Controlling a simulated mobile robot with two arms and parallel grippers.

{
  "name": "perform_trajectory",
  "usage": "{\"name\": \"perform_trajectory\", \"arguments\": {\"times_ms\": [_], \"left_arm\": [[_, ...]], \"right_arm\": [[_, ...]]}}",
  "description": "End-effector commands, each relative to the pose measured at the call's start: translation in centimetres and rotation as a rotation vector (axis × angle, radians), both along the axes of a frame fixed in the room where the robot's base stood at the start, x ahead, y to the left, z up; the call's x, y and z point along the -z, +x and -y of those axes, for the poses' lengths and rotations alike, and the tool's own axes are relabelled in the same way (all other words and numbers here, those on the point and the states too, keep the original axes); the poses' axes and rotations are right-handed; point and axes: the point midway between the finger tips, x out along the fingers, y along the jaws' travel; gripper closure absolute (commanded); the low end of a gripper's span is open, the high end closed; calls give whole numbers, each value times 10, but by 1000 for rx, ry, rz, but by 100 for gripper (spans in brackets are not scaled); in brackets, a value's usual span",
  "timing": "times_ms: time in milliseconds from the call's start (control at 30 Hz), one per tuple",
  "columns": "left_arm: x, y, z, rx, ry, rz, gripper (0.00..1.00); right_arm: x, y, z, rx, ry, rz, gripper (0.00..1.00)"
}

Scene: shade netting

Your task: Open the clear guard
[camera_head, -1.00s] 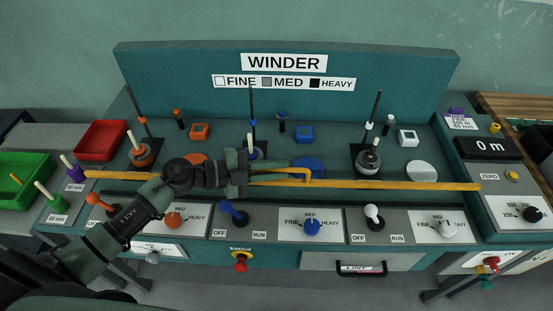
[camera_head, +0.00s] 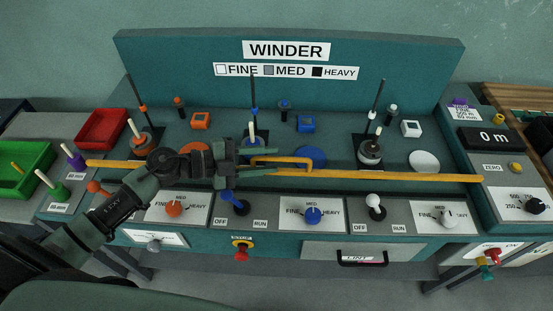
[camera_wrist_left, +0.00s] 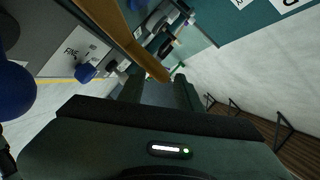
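The clear guard shows mainly as its long orange front bar (camera_head: 390,178), which runs across the winder. Its panel is too clear to make out. An orange handle (camera_head: 296,160) rises from the middle of the bar. My left gripper (camera_head: 262,161) points right at the handle's left end, with its fingers apart. In the left wrist view the two fingers (camera_wrist_left: 160,92) are spread and the orange handle (camera_wrist_left: 150,62) reaches toward the space between their tips. I cannot tell whether they touch it. The guard looks down. My right gripper is not in view.
Spindles, coloured discs and small displays stand behind the bar. Knobs and levers line the front panel, with a blue lever (camera_head: 235,203) just below my gripper. A red tray (camera_head: 101,129) and a green tray (camera_head: 25,167) are at left. A counter (camera_head: 489,143) is at right.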

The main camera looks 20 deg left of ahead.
Motion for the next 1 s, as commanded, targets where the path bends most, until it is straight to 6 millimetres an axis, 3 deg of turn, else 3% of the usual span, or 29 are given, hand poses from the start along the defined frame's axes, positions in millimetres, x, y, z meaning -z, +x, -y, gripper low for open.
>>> {"name": "perform_trajectory", "arguments": {"times_ms": [300,733,867,1000], "left_arm": [[-7,-25,-35,1,0,-3,66],[-13,-27,-36,-4,-25,-9,66],[-31,-27,-27,-41,-180,-71,66],[-66,-24,-21,-142,-539,-249,66]], "right_arm": [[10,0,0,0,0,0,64],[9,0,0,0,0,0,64],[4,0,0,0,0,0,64],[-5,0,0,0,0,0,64]]}}
